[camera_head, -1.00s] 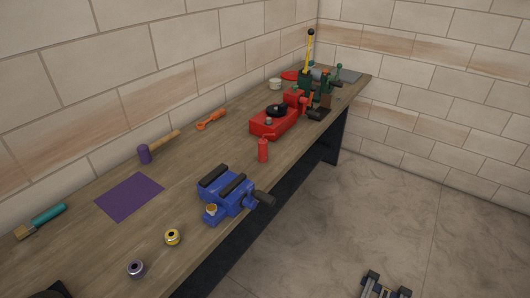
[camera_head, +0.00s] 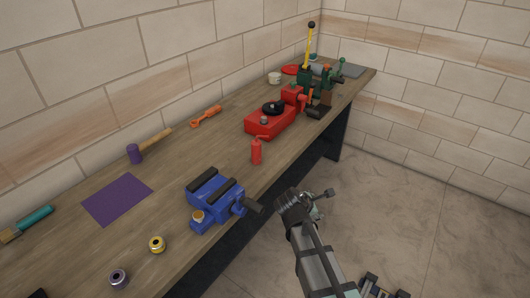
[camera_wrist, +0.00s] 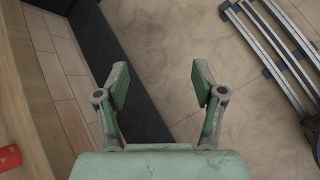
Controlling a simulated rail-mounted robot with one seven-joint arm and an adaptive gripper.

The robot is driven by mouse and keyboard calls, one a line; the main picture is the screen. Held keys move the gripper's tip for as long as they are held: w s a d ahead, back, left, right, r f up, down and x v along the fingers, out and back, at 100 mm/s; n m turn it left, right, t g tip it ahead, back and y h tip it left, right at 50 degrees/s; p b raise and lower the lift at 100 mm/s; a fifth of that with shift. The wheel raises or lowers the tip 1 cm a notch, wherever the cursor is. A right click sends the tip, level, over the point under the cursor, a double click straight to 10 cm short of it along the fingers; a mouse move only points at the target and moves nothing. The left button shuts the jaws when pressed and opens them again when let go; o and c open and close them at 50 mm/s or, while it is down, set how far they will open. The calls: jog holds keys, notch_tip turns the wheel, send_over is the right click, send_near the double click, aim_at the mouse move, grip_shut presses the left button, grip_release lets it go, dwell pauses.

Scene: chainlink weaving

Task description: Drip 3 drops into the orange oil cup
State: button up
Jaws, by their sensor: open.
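A small round cup with an orange top (camera_head: 198,216) sits at the front corner of the blue vise (camera_head: 216,192) in the head view. I take it for the orange oil cup. A red bottle with a thin spout (camera_head: 256,152) stands upright near the bench's front edge, right of the vise. My gripper (camera_head: 320,203) is over the floor in front of the bench, apart from the bottle. In the wrist view its two green fingers (camera_wrist: 160,85) are spread, with nothing between them. A red piece (camera_wrist: 9,158) shows at the left edge there; I cannot tell which object it is.
On the bench (camera_head: 185,165) are a yellow-topped cup (camera_head: 157,244), a purple-topped cup (camera_head: 119,279), a purple mat (camera_head: 117,198), a mallet (camera_head: 149,146) and a red machine (camera_head: 270,120). A green press with a yellow lever (camera_head: 308,48) stands farther back. Open floor lies right.

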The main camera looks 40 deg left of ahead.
jog(key=s+a+r+n+t+y, duration=0.1)
jog(key=s+a+r+n, duration=0.15)
jog(key=a+r, duration=0.4)
jog(key=s+a+r+n+t+y, duration=0.1)
jog(key=s+a+r+n+y, duration=0.1)
jog(key=a+r+n, duration=0.4)
jog(key=n+t+y, duration=0.2)
jog(key=n, duration=0.1)
send_near(254, 145)
jog(key=p+x, duration=0.1)
jog(key=x, duration=0.2)
jog(key=p+x, duration=0.2)
jog(key=shift+w+a, duration=0.3)
jog(key=shift+w, duration=0.05)
jog(key=shift+d+p+x, duration=0.2)
jog(key=shift+p+x, duration=1.4)
jog(key=shift+x, duration=1.5)
jog(key=shift+f, duration=0.2)
grip_shut()
